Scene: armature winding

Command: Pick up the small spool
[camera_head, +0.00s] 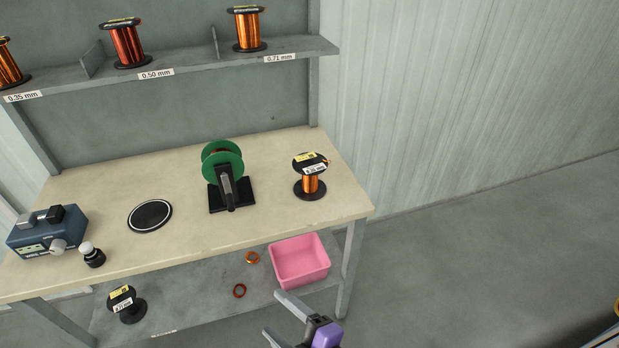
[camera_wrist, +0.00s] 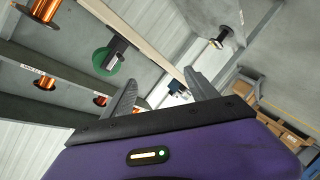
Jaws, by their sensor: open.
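A spool of copper wire with black flanges and a yellow and white label (camera_head: 310,184) stands upright on the right part of the bench top. A second black spool with a similar label and little wire showing (camera_head: 126,307) is on the lower shelf at the left. I cannot tell from a name which one is the small spool. My gripper (camera_head: 274,316) is open and empty, low in front of the bench's right end, apart from both spools. The wrist view shows its spread fingers (camera_wrist: 162,80) and a copper spool (camera_wrist: 42,10) at the upper left.
The bench (camera_head: 270,215) holds a green reel on a black stand (camera_head: 222,160), a round black disc (camera_head: 150,215) and a blue device (camera_head: 46,235). A pink bin (camera_head: 300,262) and two small rings sit below. Several copper spools stand on the upper shelf (camera_head: 190,62).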

